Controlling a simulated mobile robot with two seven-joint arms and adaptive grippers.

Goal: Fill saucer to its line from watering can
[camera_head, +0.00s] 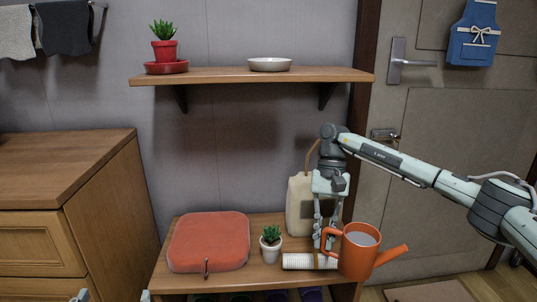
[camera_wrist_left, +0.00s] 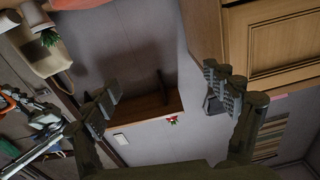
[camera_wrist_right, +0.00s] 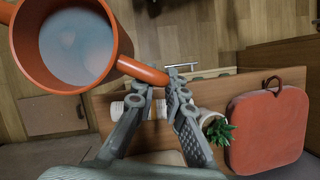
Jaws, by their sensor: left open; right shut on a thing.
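The orange watering can (camera_head: 354,262) holds pale liquid, and its spout points right. My right gripper (camera_head: 325,238) is shut on the can's handle, holding it roughly upright at the bench's right end. The right wrist view shows the can (camera_wrist_right: 22,55) and the gripper (camera_wrist_right: 174,80) on its handle. A white saucer (camera_head: 270,64) sits on the wall shelf; its inside and line cannot be made out. A red saucer (camera_head: 166,68) stands under a red pot (camera_head: 164,50) on the shelf's left. My left gripper (camera_wrist_left: 168,98) is open and empty; only its tips show at the head view's bottom edge.
The wall shelf (camera_head: 220,76) has free room between and beside the saucers. On the bench (camera_head: 160,282) are a red cushion (camera_head: 208,242), a small potted plant (camera_head: 270,250), a white roll (camera_head: 305,262) and a beige jug (camera_head: 299,205). A wooden cabinet (camera_head: 100,215) stands left.

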